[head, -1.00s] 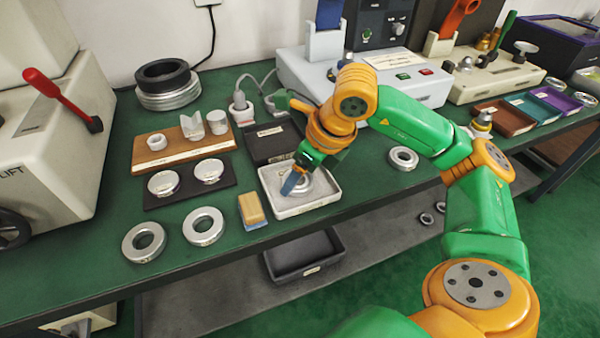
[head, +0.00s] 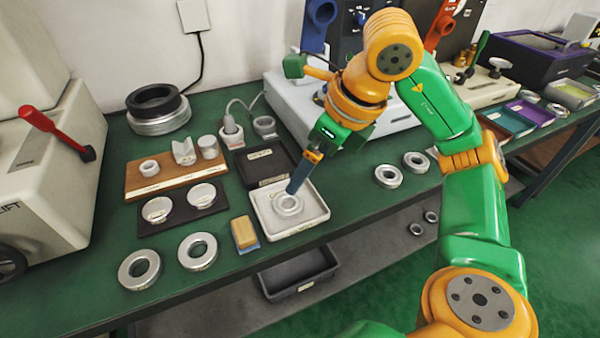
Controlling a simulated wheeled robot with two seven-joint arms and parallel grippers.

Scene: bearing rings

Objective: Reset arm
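My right arm comes in from the right. Its gripper (head: 294,188) points down above the light grey tray (head: 318,218). The fingers line up one behind the other, so their gap does not show. A metal bearing ring (head: 289,204) lies in the tray just below the fingertips, and I see nothing lifted with the gripper. Whether the tips touch the ring is hard to tell. My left gripper is not in view.
Two rings (head: 140,268) (head: 197,250) lie at the front left, and two more (head: 388,176) (head: 416,162) lie right of the tray. A yellow-topped block (head: 244,232) sits beside the tray. A white machine (head: 283,95) stands behind my gripper. A black bin (head: 300,277) is below the bench.

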